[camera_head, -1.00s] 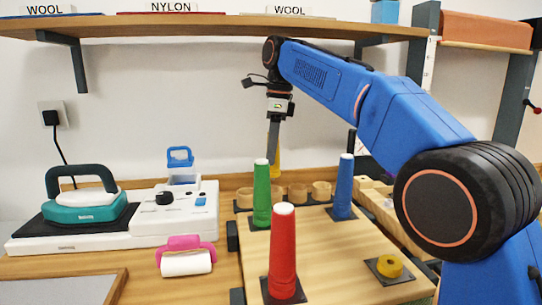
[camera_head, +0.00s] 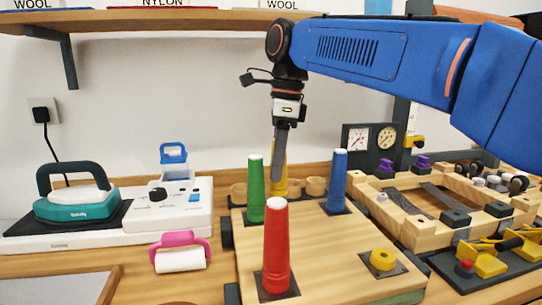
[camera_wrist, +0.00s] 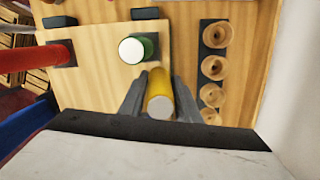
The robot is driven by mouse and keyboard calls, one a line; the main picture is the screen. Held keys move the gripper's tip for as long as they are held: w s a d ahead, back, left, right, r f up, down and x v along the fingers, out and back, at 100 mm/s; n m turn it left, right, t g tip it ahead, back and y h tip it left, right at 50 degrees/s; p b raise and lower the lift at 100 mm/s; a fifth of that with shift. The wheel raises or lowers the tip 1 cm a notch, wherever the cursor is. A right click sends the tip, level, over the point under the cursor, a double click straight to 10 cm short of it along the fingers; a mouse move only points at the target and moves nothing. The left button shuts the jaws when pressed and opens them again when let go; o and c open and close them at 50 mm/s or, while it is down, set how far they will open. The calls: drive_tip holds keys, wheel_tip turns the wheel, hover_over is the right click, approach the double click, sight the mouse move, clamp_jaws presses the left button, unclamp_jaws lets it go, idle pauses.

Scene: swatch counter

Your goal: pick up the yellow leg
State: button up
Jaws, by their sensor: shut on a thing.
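The yellow leg (camera_wrist: 160,88) is between the two fingers of my gripper (camera_wrist: 160,98) in the wrist view, with its pale round end toward the camera. In the head view the yellow leg (camera_head: 280,178) shows behind the gripper fingers (camera_head: 279,160), partly hidden by them. My gripper is shut on it. I cannot tell whether its base is clear of the board. The green leg (camera_head: 256,190) stands close by on the left, the blue leg (camera_head: 338,182) on the right and the red leg (camera_head: 277,250) in front, all upright on the wooden board (camera_head: 330,270).
A row of wooden cups (camera_wrist: 214,68) lies close beside the yellow leg. A yellow ring (camera_head: 382,259) sits at the board's front right. A wooden frame (camera_head: 400,215) and gauges (camera_head: 372,138) stand at right. An iron (camera_head: 76,205) is at left, and a shelf (camera_head: 170,22) runs above.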

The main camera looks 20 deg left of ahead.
drive_tip(key=s+d, duration=0.8)
drive_tip(key=s, duration=0.5)
drive_tip(key=s+d, duration=0.8)
drive_tip(key=s, duration=0.5)
